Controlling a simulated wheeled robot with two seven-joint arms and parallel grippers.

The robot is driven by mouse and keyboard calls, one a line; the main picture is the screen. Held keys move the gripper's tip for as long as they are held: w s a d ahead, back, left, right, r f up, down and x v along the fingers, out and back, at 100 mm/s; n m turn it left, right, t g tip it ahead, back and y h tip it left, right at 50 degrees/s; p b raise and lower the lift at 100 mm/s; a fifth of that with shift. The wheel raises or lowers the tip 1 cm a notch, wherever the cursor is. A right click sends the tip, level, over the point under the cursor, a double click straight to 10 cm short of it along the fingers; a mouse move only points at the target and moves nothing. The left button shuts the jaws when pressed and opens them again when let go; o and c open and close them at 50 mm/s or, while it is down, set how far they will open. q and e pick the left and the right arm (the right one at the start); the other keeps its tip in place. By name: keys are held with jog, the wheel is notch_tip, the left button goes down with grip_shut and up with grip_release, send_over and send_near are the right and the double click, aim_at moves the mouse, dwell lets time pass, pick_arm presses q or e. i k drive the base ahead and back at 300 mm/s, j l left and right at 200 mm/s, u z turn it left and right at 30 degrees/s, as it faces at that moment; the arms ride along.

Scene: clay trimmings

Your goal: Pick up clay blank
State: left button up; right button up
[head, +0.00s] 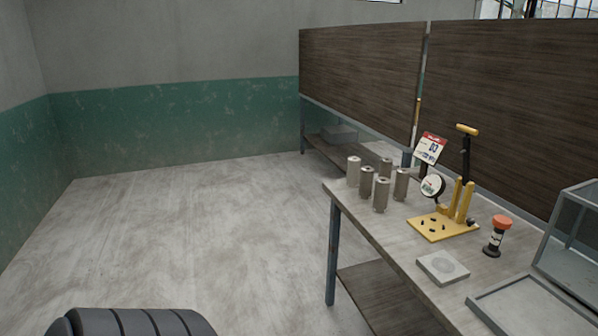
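Some of the rear ones are partly hidden by those in front. Neither of my grippers is in view. A dark grey ribbed part at the bottom left looks like part of my own body.
The workbench (400,236) holds a yellow-based fixture (443,227) with a dial and lever, a small sign (430,148), an orange-capped bottle (497,236), a square grey block (443,267), a shallow tray (520,305) and a glass-sided case (575,235). The floor to the left is clear.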

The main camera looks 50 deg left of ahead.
aim_at(353, 169)
jog(key=u, duration=1.35)
jog(key=i+j+z, duration=0.1)
jog(key=z, duration=0.65)
jog(key=i+j+z, duration=0.2)
jog(key=j+z, duration=0.15)
jog(key=j, duration=0.3)
jog(key=i+j+z, duration=0.1)
jog(key=j+z, duration=0.25)
jog(key=j, duration=0.3)
jog(key=j+z, duration=0.35)
jog(key=j, duration=0.35)
